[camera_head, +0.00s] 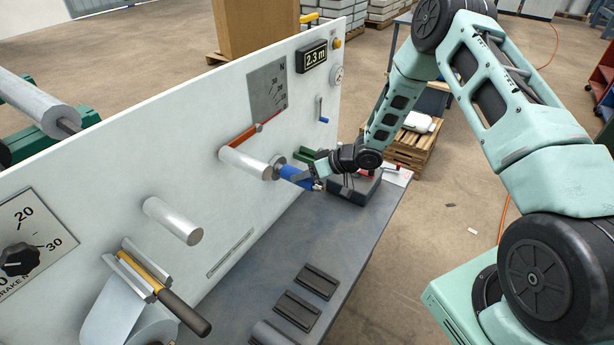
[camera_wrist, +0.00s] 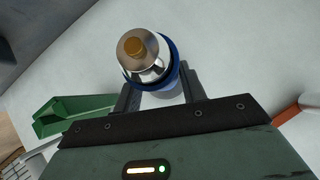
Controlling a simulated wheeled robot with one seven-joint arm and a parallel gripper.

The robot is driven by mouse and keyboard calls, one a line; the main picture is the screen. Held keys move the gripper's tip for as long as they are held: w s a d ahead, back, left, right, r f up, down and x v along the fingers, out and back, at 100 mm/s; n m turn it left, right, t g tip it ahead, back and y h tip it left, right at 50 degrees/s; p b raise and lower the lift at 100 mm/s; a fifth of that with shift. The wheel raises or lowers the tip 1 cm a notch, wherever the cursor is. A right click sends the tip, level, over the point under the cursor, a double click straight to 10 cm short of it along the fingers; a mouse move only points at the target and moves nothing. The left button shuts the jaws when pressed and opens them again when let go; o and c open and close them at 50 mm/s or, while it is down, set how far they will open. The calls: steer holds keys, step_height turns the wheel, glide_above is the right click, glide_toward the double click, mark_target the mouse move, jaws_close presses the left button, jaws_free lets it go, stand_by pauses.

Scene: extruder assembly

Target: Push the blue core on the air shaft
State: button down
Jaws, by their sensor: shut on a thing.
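The blue core (camera_head: 291,173) is a short blue tube near the right part of the white panel. It also shows as a blue ring (camera_wrist: 174,72) in the wrist view. The air shaft (camera_wrist: 146,66) is a shiny metal rod end with a brass tip. It shows inside the blue ring, so the core sits around the shaft. How far the core reaches along the shaft is hidden. My gripper (camera_wrist: 160,90) is shut on the blue core, one dark finger on each side of it. My gripper (camera_head: 310,174) comes in from the right in the head view.
A pale roller (camera_head: 247,163) with a red arm (camera_head: 243,136) is left of the core. A green tray (camera_head: 307,153) is close behind my gripper. A grey bench (camera_head: 290,250) runs below, with dark blocks (camera_head: 316,281) on it. Another roller (camera_head: 172,220) juts out lower left.

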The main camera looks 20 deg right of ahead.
steer(key=shift+w+a, duration=0.35)
steer(key=shift+w, duration=0.2)
steer(key=shift+w+a, duration=0.1)
steer(key=shift+w, duration=0.1)
steer(key=c, duration=0.7)
jaws_free()
steer(key=shift+c, duration=0.2)
steer(key=b+v, duration=0.3)
steer(key=v, duration=1.4)
steer(key=shift+d+r+b, duration=0.15)
steer(key=shift+d+b, duration=0.05)
steer(key=shift+b, duration=0.2)
steer(key=shift+s, duration=0.1)
